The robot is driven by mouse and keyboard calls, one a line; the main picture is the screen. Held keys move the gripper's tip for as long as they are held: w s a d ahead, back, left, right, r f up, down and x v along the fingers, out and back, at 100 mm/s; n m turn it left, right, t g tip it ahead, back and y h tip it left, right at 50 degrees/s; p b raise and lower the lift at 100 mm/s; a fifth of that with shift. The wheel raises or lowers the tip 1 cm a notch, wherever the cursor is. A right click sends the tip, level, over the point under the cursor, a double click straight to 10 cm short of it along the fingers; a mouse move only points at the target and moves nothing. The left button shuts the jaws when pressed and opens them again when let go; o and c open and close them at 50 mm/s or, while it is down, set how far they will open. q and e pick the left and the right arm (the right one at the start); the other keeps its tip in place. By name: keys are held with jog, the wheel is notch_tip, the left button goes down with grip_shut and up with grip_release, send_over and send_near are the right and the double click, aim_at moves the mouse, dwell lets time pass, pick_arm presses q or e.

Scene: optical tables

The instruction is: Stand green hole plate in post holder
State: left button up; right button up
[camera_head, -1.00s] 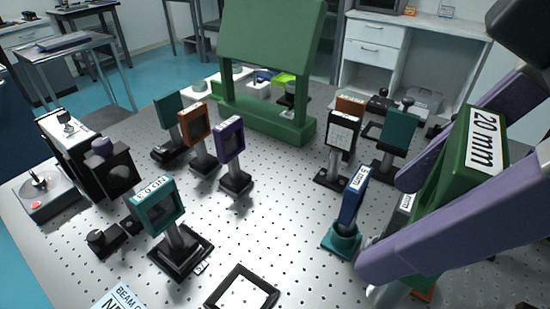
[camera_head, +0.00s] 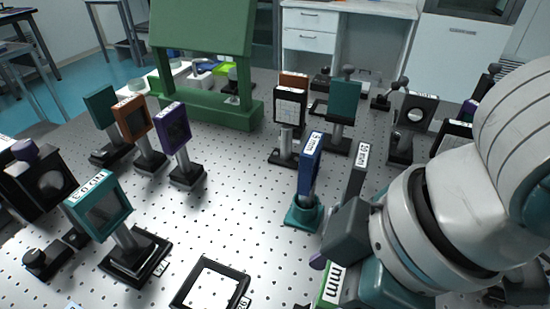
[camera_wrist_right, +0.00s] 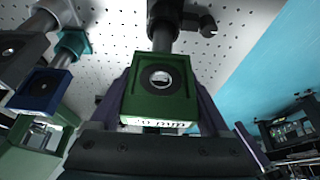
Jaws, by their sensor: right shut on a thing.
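The green hole plate (camera_wrist_right: 160,92) is between the two purple fingers of my right gripper (camera_wrist_right: 163,105) in the right wrist view. It has a dark round ring with a hole, and a 20 mm label on its edge. A dark post or holder part (camera_wrist_right: 166,28) with a side knob (camera_wrist_right: 207,27) lines up with the plate in that view; I cannot tell whether the plate's post is seated in it. In the head view only a labelled green corner of the plate (camera_head: 334,284) shows; my right arm hides the rest. My left gripper is not in view.
A blue plate (camera_head: 309,160) stands in a teal base (camera_head: 303,213) left of my right arm, with a dark 50 mm plate (camera_head: 356,172) close by. Orange, purple and teal framed plates stand at left. A square black frame (camera_head: 210,284) lies in front. A green stand (camera_head: 205,105) is behind.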

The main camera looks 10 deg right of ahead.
jog(key=shift+f, duration=1.05)
jog(key=shift+f, duration=0.1)
jog(key=o, duration=1.5)
